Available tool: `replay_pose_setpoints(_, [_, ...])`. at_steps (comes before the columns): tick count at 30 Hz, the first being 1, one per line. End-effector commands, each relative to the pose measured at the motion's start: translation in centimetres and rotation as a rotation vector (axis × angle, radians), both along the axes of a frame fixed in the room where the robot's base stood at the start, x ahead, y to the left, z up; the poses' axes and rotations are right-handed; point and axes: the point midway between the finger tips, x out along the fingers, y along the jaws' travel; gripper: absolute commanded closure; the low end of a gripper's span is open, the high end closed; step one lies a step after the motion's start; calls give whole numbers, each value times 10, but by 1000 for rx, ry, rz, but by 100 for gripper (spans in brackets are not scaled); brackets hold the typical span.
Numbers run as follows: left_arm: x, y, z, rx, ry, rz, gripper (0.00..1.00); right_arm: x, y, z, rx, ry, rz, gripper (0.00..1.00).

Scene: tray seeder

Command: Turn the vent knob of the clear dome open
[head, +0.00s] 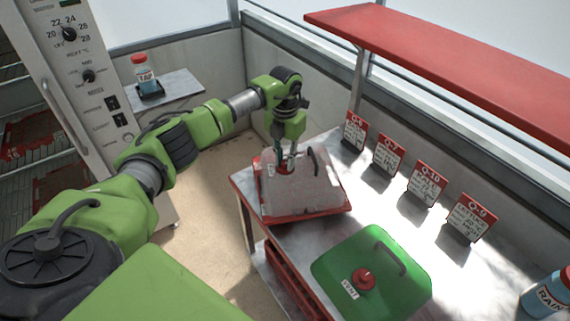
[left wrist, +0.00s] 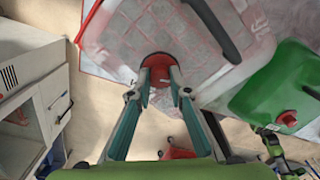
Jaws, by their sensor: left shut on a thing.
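The clear dome (head: 318,188) sits on a red-rimmed tray (head: 308,216) at the near-left end of the bench. It has a black handle (head: 315,161) and a red vent knob (head: 283,171). My left gripper (head: 285,163) reaches down from above and is shut on that knob. In the left wrist view the two fingers (left wrist: 160,82) stand on either side of the red knob (left wrist: 157,60), which they partly hide. Green and black parts, possibly my right gripper (left wrist: 273,145), show small at the lower right of the left wrist view; their jaw state is unclear.
A green dome (head: 385,247) with its own red knob (head: 363,279) stands nearer on the bench. Several red-and-white label cards (head: 427,184) line the back. A red shelf (head: 450,60) hangs above them. A blue bottle (head: 548,296) stands at the right.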

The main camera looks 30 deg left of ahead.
Motion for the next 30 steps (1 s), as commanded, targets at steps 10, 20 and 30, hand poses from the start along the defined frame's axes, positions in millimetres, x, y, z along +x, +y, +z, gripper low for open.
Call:
replay_pose_setpoints(10, [1,1,-1,2,-2,-312,100,0,3,-21,4,0,-1,100])
replay_pose_setpoints(20, [0,0,0,1,-1,-512,100,0,4,-30,5,0,0,100])
replay_pose_setpoints(30, [0,0,1,0,-1,-588,100,0,4,-32,5,0,0,100])
